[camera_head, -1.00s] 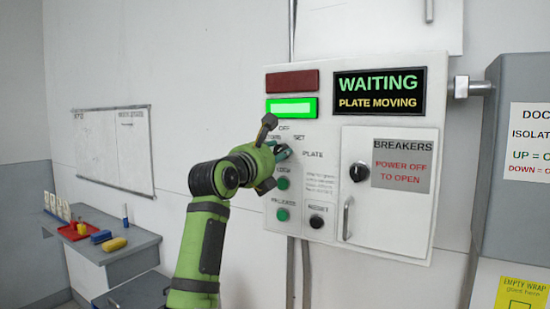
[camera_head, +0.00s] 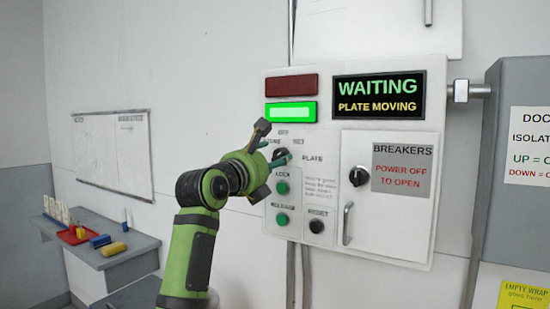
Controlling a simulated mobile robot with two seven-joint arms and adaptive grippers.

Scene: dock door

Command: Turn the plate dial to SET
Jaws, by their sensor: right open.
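The plate dial (camera_head: 281,154) is a dark knob on the white control panel, with small OFF, SET and PLATE labels around it. A teal bar shows across its front; I cannot tell which mark the dial points to. My right gripper (camera_head: 264,160), on the green arm, is open just left of the dial, one dark finger above and one below. It partly covers the dial's left side and the label there. I cannot tell whether it touches the dial. My left gripper is out of view.
The display (camera_head: 378,95) reads WAITING, PLATE MOVING. A green lamp (camera_head: 291,112) is lit below a dark red one. Green buttons (camera_head: 282,188) and a black RESET button (camera_head: 316,226) sit below the dial. The breaker door (camera_head: 385,215) is shut, with a protruding handle.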

